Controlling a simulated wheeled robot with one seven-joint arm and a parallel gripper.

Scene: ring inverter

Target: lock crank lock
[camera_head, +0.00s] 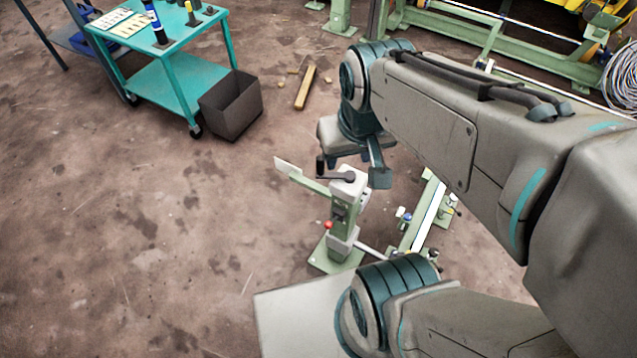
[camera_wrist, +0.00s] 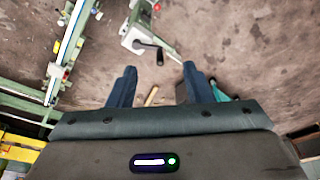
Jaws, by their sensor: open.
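A pale green post machine (camera_head: 343,215) stands on the floor, with a black crank (camera_head: 334,178) on its light grey top block. The crank's grip stands up at its left end. The crank also shows in the wrist view (camera_wrist: 147,44), beyond the fingertips. My gripper (camera_wrist: 159,82) is open, with nothing between its two dark blue fingers. In the head view it hangs just behind and above the crank; one finger shows to the right of the top block. The crank lies outside the finger gap, apart from the fingers. I cannot tell which part is the lock.
A flat green arm (camera_head: 300,178) juts left from the post. A red knob (camera_head: 328,225) sits lower on it. A green rail frame (camera_head: 425,215) stands to the right. A teal cart (camera_head: 180,80) and dark bin (camera_head: 232,105) stand back left. The left floor is clear.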

